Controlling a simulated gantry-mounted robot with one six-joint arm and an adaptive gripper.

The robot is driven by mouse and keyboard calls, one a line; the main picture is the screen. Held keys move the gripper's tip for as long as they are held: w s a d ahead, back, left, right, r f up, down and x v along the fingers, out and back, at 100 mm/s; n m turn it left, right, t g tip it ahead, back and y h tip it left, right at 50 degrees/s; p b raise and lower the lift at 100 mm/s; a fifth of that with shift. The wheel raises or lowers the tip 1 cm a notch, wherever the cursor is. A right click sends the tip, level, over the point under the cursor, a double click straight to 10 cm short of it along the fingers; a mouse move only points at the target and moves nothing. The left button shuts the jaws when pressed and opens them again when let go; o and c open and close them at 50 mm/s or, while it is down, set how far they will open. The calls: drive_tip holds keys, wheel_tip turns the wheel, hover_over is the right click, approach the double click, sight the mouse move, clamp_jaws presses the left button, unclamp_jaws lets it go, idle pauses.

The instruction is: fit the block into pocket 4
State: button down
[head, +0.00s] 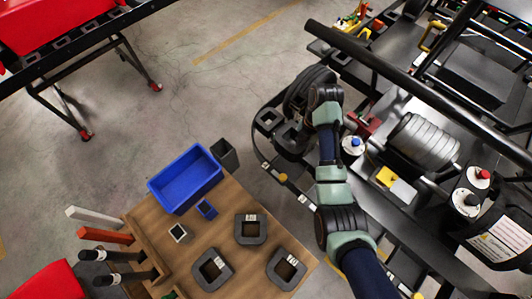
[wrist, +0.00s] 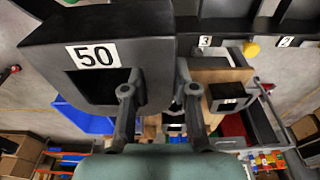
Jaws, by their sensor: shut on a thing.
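A large dark hollow block labelled 50 (wrist: 95,54) fills the upper left of the wrist view, with a square opening through it. My gripper (wrist: 158,98) is shut on this block's right wall, one finger on each side. Behind it runs a dark rack with pockets marked 3 (wrist: 205,41) and 2 (wrist: 285,42). Pocket 4's label does not show. In the head view my arm reaches over the kart's left edge, beside dark square-holed parts (head: 268,118). My fingertips are hidden there, and I cannot tell the held block from the rack.
Kart tubes (head: 430,95) lie right of my arm.

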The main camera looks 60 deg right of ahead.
drive_tip(key=shift+s+f+b, duration=0.15)
drive_tip(key=shift+f+b, duration=6.1)
drive_tip(key=shift+f, duration=3.85)
drive_tip(key=shift+d+r, duration=0.1)
drive_tip(key=c, duration=0.9)
unclamp_jaws()
wheel_tip(320, 180, up, 12)
drive_tip(key=d+p, duration=0.1)
drive_tip(key=p, duration=0.2)
drive_tip(key=shift+s+d, duration=0.25)
drive_tip(key=shift+d, duration=0.1)
